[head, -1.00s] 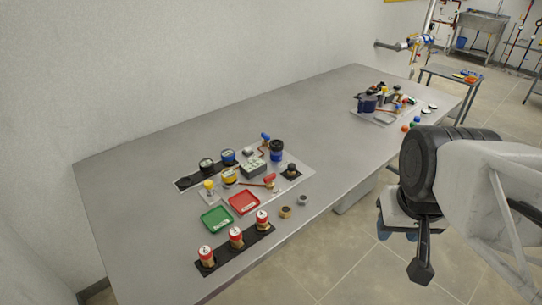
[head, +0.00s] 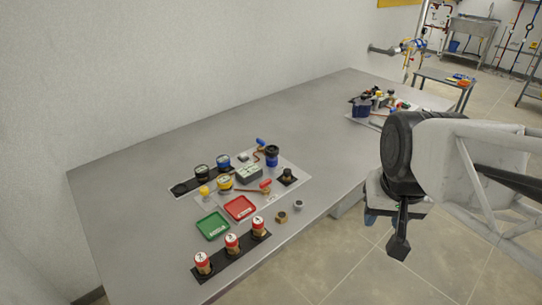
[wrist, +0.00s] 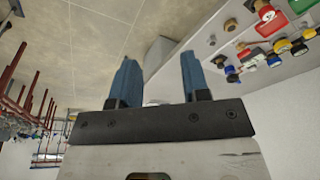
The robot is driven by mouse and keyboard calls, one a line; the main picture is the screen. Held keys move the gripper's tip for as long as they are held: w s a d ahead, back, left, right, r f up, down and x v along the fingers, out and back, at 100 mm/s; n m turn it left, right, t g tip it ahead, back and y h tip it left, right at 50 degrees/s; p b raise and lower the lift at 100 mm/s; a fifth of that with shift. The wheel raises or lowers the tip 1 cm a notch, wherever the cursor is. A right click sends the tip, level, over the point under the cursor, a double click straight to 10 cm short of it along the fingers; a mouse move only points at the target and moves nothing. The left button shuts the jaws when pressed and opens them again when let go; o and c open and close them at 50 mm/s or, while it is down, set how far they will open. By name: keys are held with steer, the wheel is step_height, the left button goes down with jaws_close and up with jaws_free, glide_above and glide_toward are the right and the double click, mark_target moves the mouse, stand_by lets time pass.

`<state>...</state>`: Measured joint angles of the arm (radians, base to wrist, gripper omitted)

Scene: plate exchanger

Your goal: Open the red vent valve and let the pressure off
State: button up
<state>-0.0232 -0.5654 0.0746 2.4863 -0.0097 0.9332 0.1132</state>
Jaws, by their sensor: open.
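The red-handled valve (head: 264,186) sits on the pale plate of the near rig on the grey table, just right of the red tray in the head view. In the wrist view a red part (wrist: 266,12) shows at the upper right, but I cannot tell whether it is the valve. My gripper (wrist: 159,78) is open and empty, its two blue fingers wide apart. It hangs off the table's right side, over the floor, well away from the valve. In the head view my arm's wrist largely hides the fingers.
A red tray (head: 239,208), a green tray (head: 213,226) and red-topped cans (head: 232,243) stand near the valve. A second rig (head: 362,106) stands at the far end. The table's left side is bare.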

steer(key=w+a+m, duration=0.2)
steer(key=w+a, duration=0.2)
steer(key=w, duration=0.6)
steer(key=m+g, duration=0.2)
steer(key=m, duration=0.4)
glide_above(265, 181)
steer(key=f, duration=1.3)
steer(key=shift+s+d+f, duration=0.1)
steer(key=shift+d+f, duration=0.1)
steer(key=shift+f, duration=0.2)
steer(key=shift+a+f, duration=0.1)
steer(key=shift+a, duration=0.05)
steer(key=shift+f, duration=0.15)
steer(key=shift+f, duration=3.8)
jaws_close()
